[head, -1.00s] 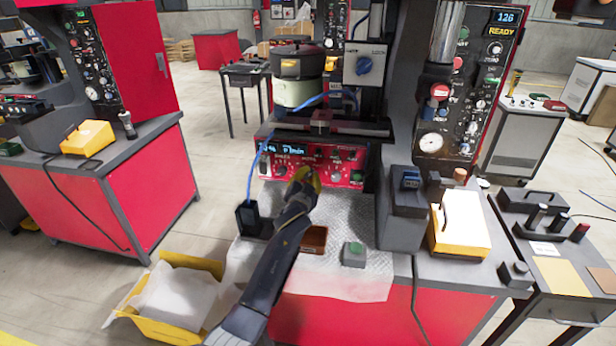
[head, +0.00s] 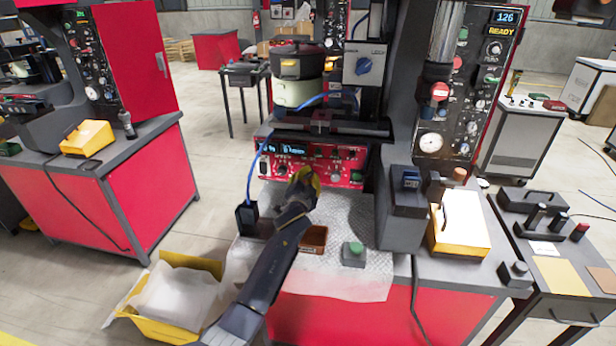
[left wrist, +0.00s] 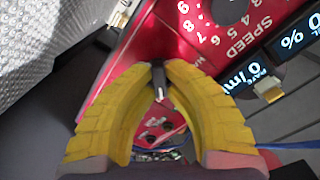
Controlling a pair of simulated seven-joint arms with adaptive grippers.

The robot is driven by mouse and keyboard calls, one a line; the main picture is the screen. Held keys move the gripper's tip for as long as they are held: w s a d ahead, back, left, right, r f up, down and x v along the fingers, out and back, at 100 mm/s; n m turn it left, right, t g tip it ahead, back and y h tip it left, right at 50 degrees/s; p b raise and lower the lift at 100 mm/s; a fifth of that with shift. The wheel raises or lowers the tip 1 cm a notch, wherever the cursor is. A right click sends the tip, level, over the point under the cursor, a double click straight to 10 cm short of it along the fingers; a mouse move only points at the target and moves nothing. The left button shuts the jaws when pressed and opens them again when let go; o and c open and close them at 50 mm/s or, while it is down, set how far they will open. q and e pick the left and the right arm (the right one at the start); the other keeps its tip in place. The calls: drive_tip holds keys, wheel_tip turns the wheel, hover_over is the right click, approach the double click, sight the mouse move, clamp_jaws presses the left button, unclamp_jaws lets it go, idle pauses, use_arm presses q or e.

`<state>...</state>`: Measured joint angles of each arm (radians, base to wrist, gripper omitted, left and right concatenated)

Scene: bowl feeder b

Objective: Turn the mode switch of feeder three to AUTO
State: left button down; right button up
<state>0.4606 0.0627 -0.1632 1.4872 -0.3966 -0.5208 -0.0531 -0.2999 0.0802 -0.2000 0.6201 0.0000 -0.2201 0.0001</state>
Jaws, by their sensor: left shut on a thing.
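The red feeder panel (head: 344,166) stands below the bowl at the centre of the head view, with knobs and blue-lit displays. My left gripper (head: 305,174) is at the lower edge of this panel. In the left wrist view, its yellow fingers (left wrist: 158,70) are shut on a small dark switch lever (left wrist: 161,84) that sticks out of the panel. A speed dial (left wrist: 229,8) and displays (left wrist: 253,75) lie beside it. The fingers partly hide the lever, and I cannot read its label or tell its position. My right gripper is not in view.
A black box (head: 246,217) with a blue cable stands left of the gripper. A brown tray (head: 313,240) and a green button box (head: 354,254) are on the bench in front. A grey housing (head: 402,212) stands on the right. A yellow bin (head: 170,290) is at lower left.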

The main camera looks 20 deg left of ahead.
use_arm(q)
drive_tip(key=c, duration=1.5)
unclamp_jaws()
drive_tip(key=shift+w+d+r, duration=0.1)
drive_tip(key=shift+r, duration=0.3)
drive_tip(key=shift+c, duration=0.2)
drive_tip(key=shift+o, duration=0.4)
drive_tip(key=shift+f, duration=0.2)
drive_tip(key=s+d, duration=0.1)
drive_tip(key=s, duration=1.1)
drive_tip(key=shift+d, duration=0.15)
